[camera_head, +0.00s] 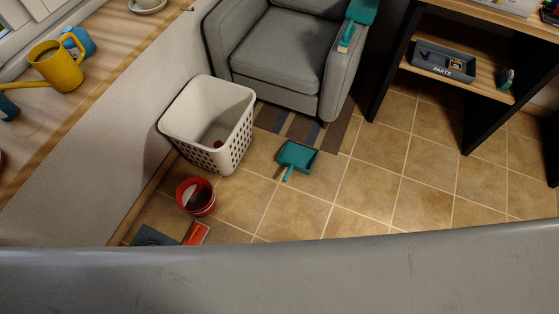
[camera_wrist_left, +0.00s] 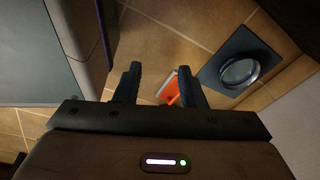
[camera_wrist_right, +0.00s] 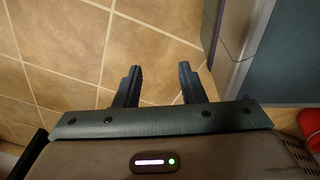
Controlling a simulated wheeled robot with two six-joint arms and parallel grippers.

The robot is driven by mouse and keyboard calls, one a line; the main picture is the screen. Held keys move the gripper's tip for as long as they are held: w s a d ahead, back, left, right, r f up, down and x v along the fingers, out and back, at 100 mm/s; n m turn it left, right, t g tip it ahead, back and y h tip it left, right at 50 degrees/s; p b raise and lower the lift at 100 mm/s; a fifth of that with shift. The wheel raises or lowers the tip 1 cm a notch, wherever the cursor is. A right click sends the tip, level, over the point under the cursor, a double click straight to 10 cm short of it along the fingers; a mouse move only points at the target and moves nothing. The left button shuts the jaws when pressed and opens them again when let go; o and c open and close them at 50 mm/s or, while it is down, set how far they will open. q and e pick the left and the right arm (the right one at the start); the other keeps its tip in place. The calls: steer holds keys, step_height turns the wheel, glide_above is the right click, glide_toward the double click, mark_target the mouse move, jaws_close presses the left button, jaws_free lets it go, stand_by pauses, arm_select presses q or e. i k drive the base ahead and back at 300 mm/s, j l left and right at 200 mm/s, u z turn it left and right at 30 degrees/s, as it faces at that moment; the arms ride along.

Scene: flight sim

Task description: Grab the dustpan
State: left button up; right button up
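A teal dustpan (camera_head: 296,157) lies on the tiled floor in the head view, at the front edge of a striped mat, with its handle toward me. Neither wrist view shows it. My left gripper (camera_wrist_left: 158,82) is open and empty, above the floor near a flat orange-red object (camera_wrist_left: 169,89). My right gripper (camera_wrist_right: 158,84) is open and empty over bare tiles. Neither gripper shows in the head view, so their distance from the dustpan cannot be told.
A white laundry basket (camera_head: 205,125), a red bucket (camera_head: 196,197) and an orange-red item (camera_head: 197,233) stand left of the dustpan. A grey armchair (camera_head: 285,55) is behind it. A shelf unit (camera_head: 470,80) stands right. Tiles to the right are clear.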

mark_target(299, 158)
steer(key=i+l+u, duration=0.1)
steer(key=l+u, duration=0.6)
steer(key=u, duration=0.15)
steer(key=l+u, duration=0.4)
steer(key=i, duration=0.05)
